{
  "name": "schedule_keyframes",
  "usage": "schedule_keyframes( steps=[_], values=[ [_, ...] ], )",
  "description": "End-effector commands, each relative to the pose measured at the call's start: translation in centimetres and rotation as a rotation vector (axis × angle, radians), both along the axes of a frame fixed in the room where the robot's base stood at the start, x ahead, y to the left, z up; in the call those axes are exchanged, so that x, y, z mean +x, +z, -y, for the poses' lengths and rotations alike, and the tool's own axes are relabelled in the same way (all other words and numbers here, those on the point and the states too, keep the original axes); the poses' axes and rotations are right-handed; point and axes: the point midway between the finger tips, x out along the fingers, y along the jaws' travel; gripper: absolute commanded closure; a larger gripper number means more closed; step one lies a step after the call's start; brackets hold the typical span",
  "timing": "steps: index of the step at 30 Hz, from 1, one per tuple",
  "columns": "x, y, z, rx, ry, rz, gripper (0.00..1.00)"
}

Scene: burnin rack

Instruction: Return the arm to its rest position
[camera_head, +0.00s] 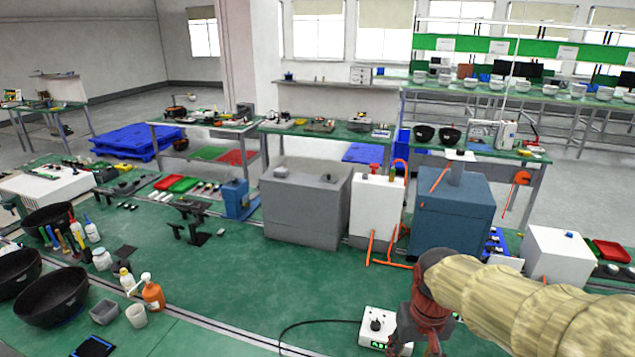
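My arm (540,300), in a wrinkled beige sleeve, reaches in from the right edge at the lower right. Its dark red wrist bends down to my gripper (415,343), which points down over the green bench close to the bottom edge. The gripper is beside a small white box with a black knob and a green display (375,325), and partly overlaps it in the picture. I cannot tell whether they touch. The fingertips are small and partly cut off, so their opening is unclear. I see nothing held.
Behind my wrist stand a blue cabinet (453,215), a white box with orange pipes (376,208) and a grey cabinet (305,205). A white cube (556,255) stands right. Black bowls (52,297) and bottles (152,293) are left. The green bench (250,270) is clear mid-front.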

Motion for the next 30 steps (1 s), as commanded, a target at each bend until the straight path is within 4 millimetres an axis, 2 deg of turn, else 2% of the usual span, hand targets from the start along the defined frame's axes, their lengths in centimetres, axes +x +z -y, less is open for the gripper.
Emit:
schedule_keyframes(
  steps=[1,6,13,16,21,30],
  values=[
    [-1.6,0.6,0.0,-0.001,0.004,0.029,0.57],
    [-6.3,2.1,0.0,-0.002,0.015,0.110,0.57],
    [-11.3,3.5,0.0,-0.003,0.016,0.240,0.57],
    [-12.3,4.6,0.0,-0.004,0.015,0.301,0.57],
    [-12.7,6.4,0.0,-0.004,0.015,0.377,0.57],
    [-12.8,6.6,0.0,-0.004,0.015,0.389,0.57]
  ],
)
